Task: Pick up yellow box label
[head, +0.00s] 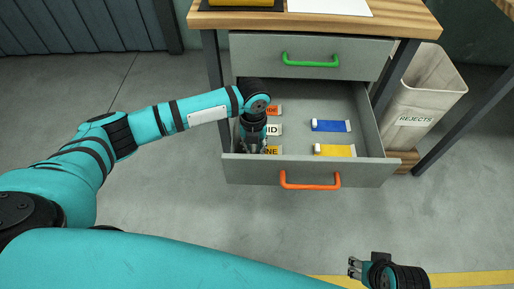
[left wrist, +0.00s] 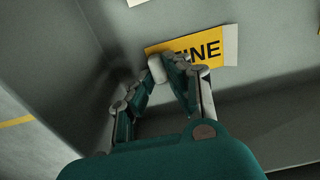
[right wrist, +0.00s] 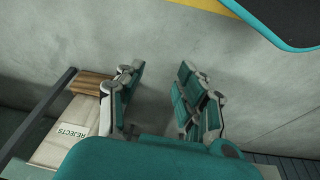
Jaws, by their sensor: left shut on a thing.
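The drawer (head: 235,168) is open, and a yellow label reading "INE" (head: 274,150) lies at its front left. In the left wrist view the yellow label (left wrist: 208,50) shows more of its dark lettering and a pale right end. My left gripper (head: 252,149) reaches down into the drawer at the label's left end. In the left wrist view its fingertips (left wrist: 166,70) are shut on a white rounded knob at the label's near edge. My right gripper (head: 353,267) is open and empty, away from the drawer; its fingers (right wrist: 160,85) stand apart in the right wrist view.
Behind the yellow label are a white label (head: 274,130) and an orange label (head: 275,110). To the right lie a blue piece (head: 332,126) and another yellow piece (head: 340,151), each with a white end. A rejects bin (head: 430,85) stands right of the desk. The drawer walls surround my left gripper.

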